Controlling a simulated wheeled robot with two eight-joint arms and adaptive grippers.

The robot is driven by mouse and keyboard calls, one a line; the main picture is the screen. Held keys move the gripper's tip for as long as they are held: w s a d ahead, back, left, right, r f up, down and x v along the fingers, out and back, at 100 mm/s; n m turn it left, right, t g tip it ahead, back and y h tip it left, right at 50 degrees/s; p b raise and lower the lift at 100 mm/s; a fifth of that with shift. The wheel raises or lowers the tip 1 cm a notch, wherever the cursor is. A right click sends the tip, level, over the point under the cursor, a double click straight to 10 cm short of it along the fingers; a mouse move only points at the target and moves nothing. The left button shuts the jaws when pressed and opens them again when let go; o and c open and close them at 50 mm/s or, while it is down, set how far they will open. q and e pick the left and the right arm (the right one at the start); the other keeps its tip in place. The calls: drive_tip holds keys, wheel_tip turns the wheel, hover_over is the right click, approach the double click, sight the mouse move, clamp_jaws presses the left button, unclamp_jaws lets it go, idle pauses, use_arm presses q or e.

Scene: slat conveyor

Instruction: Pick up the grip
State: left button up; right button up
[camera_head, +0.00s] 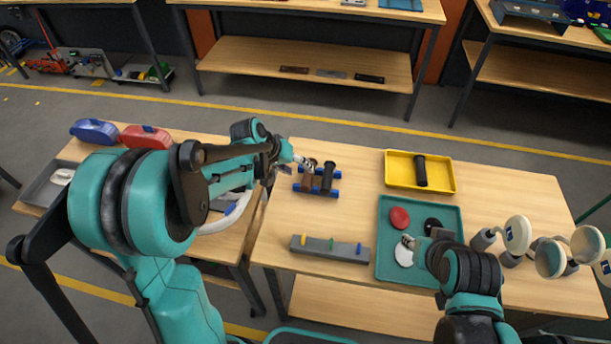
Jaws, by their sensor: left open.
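Two upright-looking bar grips, one brown (310,178) and one black (327,177), lie side by side across a blue rack (333,192) on the middle table. A third, black grip (421,170) lies in the yellow tray (447,184). My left gripper (307,162) is open and appears just above the far end of the brown grip; I cannot tell whether it touches. My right gripper (407,242) is low over the green tray (452,212), by a white disc (404,256); its jaws are too small to read.
The green tray also holds a red disc (399,218) and a black disc (433,225). A grey block with coloured pegs (330,249) lies at the front left. White-capped parts (517,234) stand at the right. Blue (94,131) and red (146,137) cases sit on the left table.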

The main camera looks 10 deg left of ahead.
sight(306, 175)
use_arm(q)
drive_tip(key=b+x, duration=0.2)
drive_tip(key=x, duration=0.4)
drive_tip(key=shift+f, duration=0.4)
drive_tip(key=shift+r, duration=0.1)
drive_tip(key=shift+c, duration=0.9)
clamp_jaws()
